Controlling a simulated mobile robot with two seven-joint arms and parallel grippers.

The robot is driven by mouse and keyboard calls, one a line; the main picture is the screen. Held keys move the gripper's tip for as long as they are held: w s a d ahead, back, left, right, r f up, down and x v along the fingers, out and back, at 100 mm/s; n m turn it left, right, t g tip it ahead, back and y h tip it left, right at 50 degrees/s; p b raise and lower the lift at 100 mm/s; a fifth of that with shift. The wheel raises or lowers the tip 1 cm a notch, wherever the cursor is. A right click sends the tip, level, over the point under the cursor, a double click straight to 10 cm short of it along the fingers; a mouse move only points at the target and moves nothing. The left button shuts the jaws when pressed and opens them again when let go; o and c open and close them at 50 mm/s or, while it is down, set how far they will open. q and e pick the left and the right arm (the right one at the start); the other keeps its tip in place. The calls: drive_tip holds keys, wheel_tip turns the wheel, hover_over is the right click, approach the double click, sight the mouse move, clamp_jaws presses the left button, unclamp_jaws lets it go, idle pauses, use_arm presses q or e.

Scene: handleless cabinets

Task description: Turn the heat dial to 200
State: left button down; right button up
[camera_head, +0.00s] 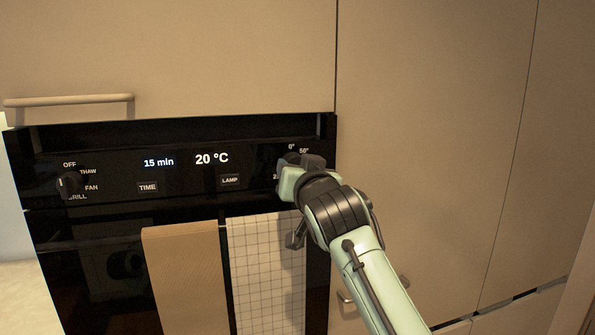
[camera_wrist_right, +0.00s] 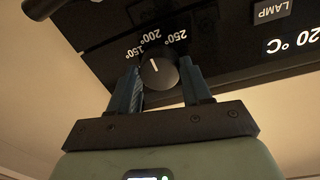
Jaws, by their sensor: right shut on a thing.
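The heat dial (camera_wrist_right: 158,74) is a round black knob on the oven's black front panel. In the right wrist view, its white mark points roughly toward the 200° label, with 150° and 250° on either side. My right gripper (camera_wrist_right: 163,80) has one finger on each side of the dial and is shut on it. In the head view, my right gripper (camera_head: 303,165) covers most of the dial; the 0° and 50° labels show above it. The display (camera_head: 212,158) reads 20 °C. My left gripper is not in view.
A mode knob (camera_head: 70,183) with OFF, THAW, FAN and GRILL labels is at the panel's left. A tan towel (camera_head: 183,275) and a checked towel (camera_head: 265,275) hang below the panel. Flat cabinet fronts (camera_head: 430,120) stand to the right.

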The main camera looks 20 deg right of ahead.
drive_tip(key=shift+r, duration=0.1)
idle(0.3)
drive_tip(key=o, duration=1.1)
drive_tip(key=shift+c, duration=0.2)
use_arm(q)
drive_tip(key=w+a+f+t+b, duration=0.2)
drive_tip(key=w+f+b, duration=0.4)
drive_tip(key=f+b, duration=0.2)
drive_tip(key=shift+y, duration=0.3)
use_arm(e)
drive_tip(key=s, duration=1.3)
drive_tip(key=shift+s+a, duration=0.15)
drive_tip(key=shift+s, duration=0.05)
